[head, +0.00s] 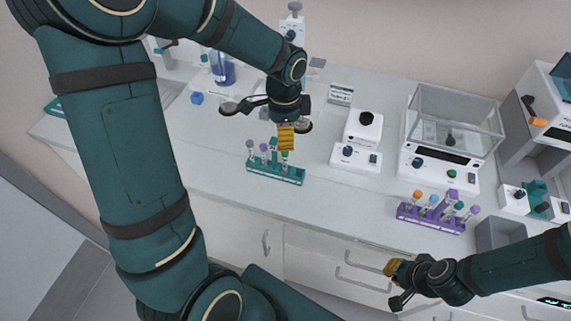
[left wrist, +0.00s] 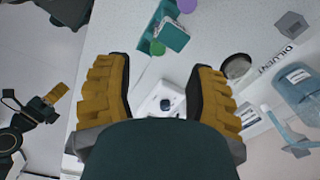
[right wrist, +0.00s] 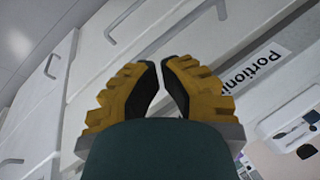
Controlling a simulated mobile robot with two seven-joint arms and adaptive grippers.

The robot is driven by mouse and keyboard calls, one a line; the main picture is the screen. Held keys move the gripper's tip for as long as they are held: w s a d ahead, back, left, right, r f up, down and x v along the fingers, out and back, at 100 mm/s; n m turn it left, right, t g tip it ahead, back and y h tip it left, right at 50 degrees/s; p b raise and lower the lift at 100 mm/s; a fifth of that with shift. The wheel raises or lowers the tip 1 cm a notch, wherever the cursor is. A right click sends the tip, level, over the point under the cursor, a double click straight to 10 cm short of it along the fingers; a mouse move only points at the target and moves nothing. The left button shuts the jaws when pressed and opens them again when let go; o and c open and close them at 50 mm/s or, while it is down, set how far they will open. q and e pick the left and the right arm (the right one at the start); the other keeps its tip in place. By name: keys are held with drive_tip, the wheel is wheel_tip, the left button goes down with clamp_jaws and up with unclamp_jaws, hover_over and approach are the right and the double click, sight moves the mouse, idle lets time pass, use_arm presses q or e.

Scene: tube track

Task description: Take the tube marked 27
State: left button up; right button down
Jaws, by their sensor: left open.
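No number 27 is legible on any tube. A teal rack (head: 275,176) holds several capped tubes, including a grey-capped tube (head: 250,145), a purple-capped tube (head: 264,148) and a green-capped tube (head: 285,155). A purple rack (head: 430,219) holds several tubes with orange, blue, purple and teal caps. My left gripper (head: 287,148) is open and empty, above and behind the teal rack. My right gripper (head: 390,268) is shut and empty in front of the counter.
The counter between the racks is clear.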

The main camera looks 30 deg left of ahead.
sight(285, 157)
use_arm(q)
wheel_tip(285, 157, down, 4)
drive_tip(key=shift+r, duration=0.15)
drive_tip(key=shift+d+f+b, duration=0.15)
drive_tip(key=shift+f+b, duration=0.25)
drive_tip(key=shift+f, duration=2.3)
clamp_jaws()
